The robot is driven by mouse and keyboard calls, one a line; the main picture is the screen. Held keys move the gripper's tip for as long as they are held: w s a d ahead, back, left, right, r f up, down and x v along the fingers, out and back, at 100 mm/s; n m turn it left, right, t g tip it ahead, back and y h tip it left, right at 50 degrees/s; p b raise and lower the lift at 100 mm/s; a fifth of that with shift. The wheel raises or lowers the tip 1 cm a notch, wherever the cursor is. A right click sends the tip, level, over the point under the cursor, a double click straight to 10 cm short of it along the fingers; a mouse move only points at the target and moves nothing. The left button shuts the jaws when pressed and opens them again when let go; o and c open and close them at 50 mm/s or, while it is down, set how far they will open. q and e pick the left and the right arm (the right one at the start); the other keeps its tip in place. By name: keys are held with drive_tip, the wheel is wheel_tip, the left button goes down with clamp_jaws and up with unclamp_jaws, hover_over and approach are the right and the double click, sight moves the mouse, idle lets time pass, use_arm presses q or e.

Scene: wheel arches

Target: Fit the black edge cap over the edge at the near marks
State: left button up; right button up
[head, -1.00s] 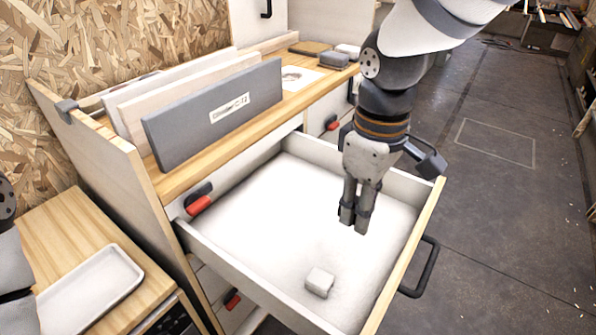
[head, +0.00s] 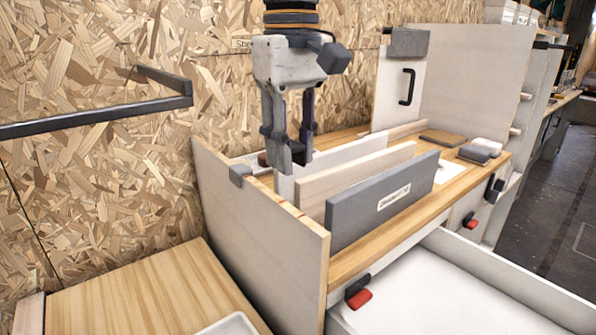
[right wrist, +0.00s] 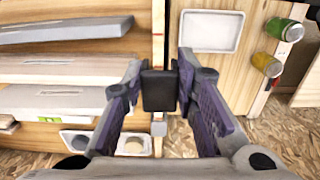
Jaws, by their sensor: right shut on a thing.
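My right gripper (head: 285,158) is above the divider rack, near the upright side panel (head: 275,220). In the right wrist view its fingers (right wrist: 159,92) are shut on the black edge cap (right wrist: 159,91), a dark block in line with the panel's narrow edge (right wrist: 158,30). In the head view the cap (head: 264,158) is mostly hidden by the fingers. I cannot tell whether it touches the edge. A grey cap (head: 240,175) sits on the panel edge; it also shows in the wrist view (right wrist: 159,128). Small red marks show on the edge. My left gripper is out of view.
A grey labelled divider (head: 385,200) and paler boards (head: 350,180) stand upright beside the panel. A black bar (head: 100,120) projects along the chipboard wall (head: 110,190). An open drawer (head: 430,290) is at lower right. A white tray (right wrist: 211,31) lies on the lower counter.

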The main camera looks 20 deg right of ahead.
sight(296, 213)
drive_tip(key=shift+s+d+f, duration=0.15)
drive_tip(key=shift+d+f, duration=0.1)
drive_tip(key=shift+f, duration=2.7)
drive_tip(key=shift+a, duration=0.1)
drive_tip(key=shift+f, duration=0.4)
drive_tip(key=shift+f, duration=0.4)
drive_tip(key=shift+f, duration=0.15)
drive_tip(key=shift+f, duration=0.3)
